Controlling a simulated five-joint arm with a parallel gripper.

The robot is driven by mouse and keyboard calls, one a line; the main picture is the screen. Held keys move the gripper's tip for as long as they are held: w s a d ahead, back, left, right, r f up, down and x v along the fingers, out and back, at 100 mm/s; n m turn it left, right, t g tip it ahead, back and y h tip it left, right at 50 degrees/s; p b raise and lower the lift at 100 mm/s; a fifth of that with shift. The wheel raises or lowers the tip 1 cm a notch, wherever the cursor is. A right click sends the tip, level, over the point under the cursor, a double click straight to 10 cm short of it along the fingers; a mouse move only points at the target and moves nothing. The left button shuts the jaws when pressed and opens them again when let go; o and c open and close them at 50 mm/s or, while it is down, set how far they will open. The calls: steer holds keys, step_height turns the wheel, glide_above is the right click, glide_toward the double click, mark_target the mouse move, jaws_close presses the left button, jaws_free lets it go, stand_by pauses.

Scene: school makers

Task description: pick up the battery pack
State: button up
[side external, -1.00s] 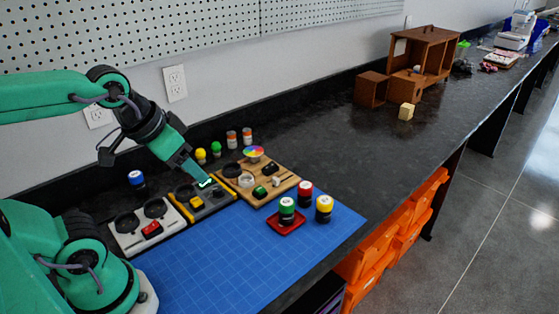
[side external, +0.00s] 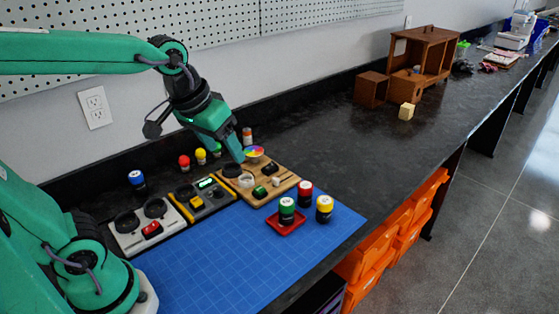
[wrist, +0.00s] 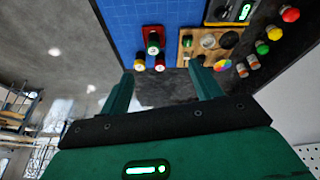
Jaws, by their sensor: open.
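I cannot tell for sure which thing is the battery pack. The wooden board (side external: 262,200) holds round black parts, a colour disc (side external: 253,151), a green block (side external: 259,192) and small dark pieces, too small to identify. My gripper (side external: 238,159) is above the back left part of this board, pointing down. In the wrist view my gripper (wrist: 161,70) has its fingers wide apart with nothing between them. The board also shows there, past the fingertips (wrist: 184,55), and the right finger covers a little of its edge.
A grey and yellow module (side external: 216,205) and a white module (side external: 126,243) stand left of the board. Capped jars, one on a red tray (side external: 292,225), stand at the blue mat (side external: 230,265). Small coloured bulbs line the back.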

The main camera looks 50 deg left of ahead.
steer(key=w+d+f+n+g, duration=0.1)
steer(key=w+d+f+n, duration=0.1)
steer(key=w, duration=0.4)
steer(key=w+d+f+n+g, duration=0.1)
steer(key=w+d+f, duration=0.1)
steer(key=w, duration=0.4)
steer(key=n+g, duration=0.2)
steer(key=n, duration=0.1)
glide_above(325, 200)
step_height(325, 200, down, 12)
steer(key=shift+f, duration=0.1)
steer(key=shift+w+d+f+n, duration=0.1)
steer(key=shift+d+f+n, duration=0.05)
steer(key=shift+f+n, duration=0.15)
steer(key=shift+f, duration=3.85)
steer(key=c, duration=1.1)
steer(key=shift+c, duration=0.2)
steer(key=shift+r, duration=0.2)
